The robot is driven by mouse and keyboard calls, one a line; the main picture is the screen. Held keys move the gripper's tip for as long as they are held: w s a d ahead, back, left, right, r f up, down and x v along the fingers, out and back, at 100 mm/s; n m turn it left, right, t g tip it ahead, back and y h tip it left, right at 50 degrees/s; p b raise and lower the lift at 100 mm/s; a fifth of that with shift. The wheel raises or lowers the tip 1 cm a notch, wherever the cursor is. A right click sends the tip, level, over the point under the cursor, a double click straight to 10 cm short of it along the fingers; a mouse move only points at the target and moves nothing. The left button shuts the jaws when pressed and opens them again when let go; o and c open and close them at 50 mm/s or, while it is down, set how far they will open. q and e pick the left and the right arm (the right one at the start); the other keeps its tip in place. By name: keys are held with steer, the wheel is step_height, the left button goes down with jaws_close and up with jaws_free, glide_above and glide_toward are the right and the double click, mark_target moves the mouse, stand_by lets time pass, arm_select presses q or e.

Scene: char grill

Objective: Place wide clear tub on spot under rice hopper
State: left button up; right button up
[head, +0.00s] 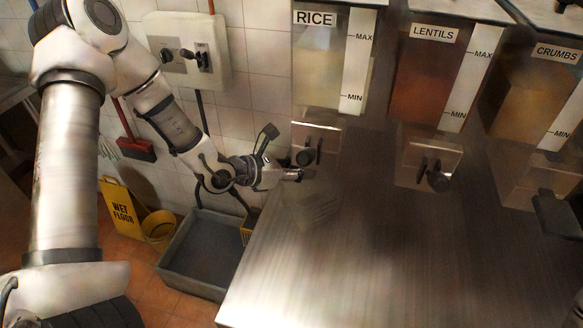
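The rice hopper (328,80) hangs at the top middle, with a RICE label and a MAX/MIN strip. Its metal outlet (318,136) with a dark knob is below it. The steel counter (375,260) under the outlet looks bare, with only blurred reflections. I cannot make out a wide clear tub. My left gripper (281,154) is open and empty, its two dark fingers spread. It is just left of the rice outlet, above the counter's left edge. A dark block (557,214) at the right edge may be part of my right gripper; its state cannot be told.
The lentils hopper (431,85) and crumbs hopper (532,98) stand to the right, each with an outlet. A grey bin (190,281), a yellow wet floor sign (122,213) and a yellow bucket (159,228) are on the floor at left. The counter's middle is clear.

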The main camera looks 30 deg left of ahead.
arm_select(q)
steer(key=v, duration=0.2)
steer(key=p+v, duration=0.1)
steer(key=v, duration=0.2)
steer(key=shift+d+r, duration=0.2)
steer(key=shift+r, duration=0.1)
steer(key=p+v, duration=0.7)
steer(key=p, duration=0.2)
steer(key=shift+f, duration=0.15)
